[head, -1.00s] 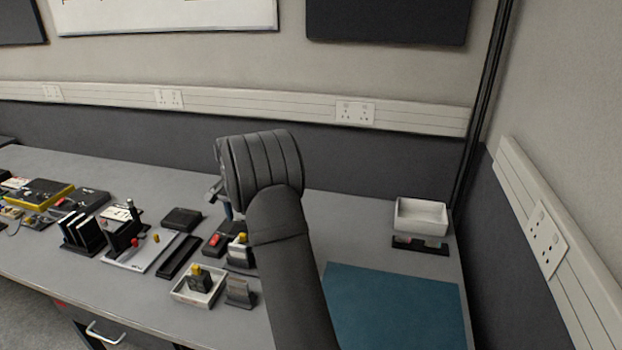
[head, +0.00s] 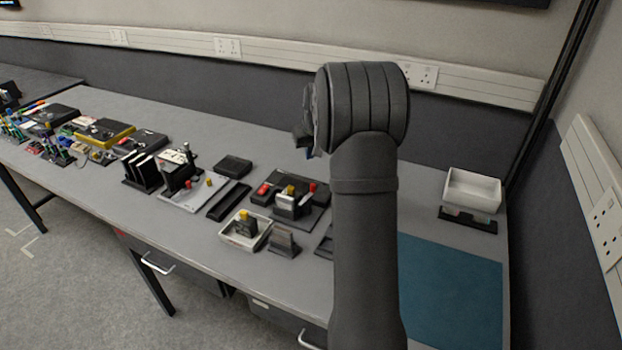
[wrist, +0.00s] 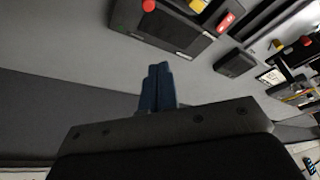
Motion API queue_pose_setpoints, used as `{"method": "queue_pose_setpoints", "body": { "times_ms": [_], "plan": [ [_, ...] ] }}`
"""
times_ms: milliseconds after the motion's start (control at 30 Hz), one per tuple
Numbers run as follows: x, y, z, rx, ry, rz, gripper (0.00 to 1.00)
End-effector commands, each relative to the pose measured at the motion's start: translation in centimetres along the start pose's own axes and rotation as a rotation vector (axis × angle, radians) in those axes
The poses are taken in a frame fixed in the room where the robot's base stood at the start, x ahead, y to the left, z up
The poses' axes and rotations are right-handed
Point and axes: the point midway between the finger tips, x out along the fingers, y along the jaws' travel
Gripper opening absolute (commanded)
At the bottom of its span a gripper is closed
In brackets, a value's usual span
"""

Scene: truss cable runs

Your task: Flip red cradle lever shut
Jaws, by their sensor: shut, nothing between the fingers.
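A black base unit (head: 319,215) on the bench carries a grey block with a yellow top (head: 290,198). A flat red part (head: 263,188) lies at its left end, and an upright red knob (head: 312,187) stands at its right. I cannot tell for sure which is the cradle lever. In the wrist view the red knob (wrist: 148,5) and the flat red part (wrist: 227,20) show at the top edge. My gripper's blue fingers (wrist: 157,88) are shut and empty, apart from the unit. In the head view my arm hides most of the gripper.
A white tray (head: 230,237) holding a yellow-topped block and a small grey stand (head: 283,243) are in front of the unit. A white bin (head: 472,179) stands at the back right. The teal mat (head: 450,290) looks clear where visible. Several devices crowd the bench's left.

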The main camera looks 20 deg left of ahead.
Motion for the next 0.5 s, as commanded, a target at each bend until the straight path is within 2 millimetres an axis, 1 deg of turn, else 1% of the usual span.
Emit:
{"method": "queue_pose_setpoints", "body": {
  "times_ms": [233,333,433,500],
  "plan": [
    [0.0,0.0,0.0,0.000,0.000,0.000,0.00],
    [0.4,0.0,0.0,0.000,-0.002,0.000,0.00],
    [1.4,0.0,0.1,0.001,-0.004,-0.001,0.00],
    [2.5,0.0,0.1,0.001,-0.004,-0.001,0.00]
  ]
}}
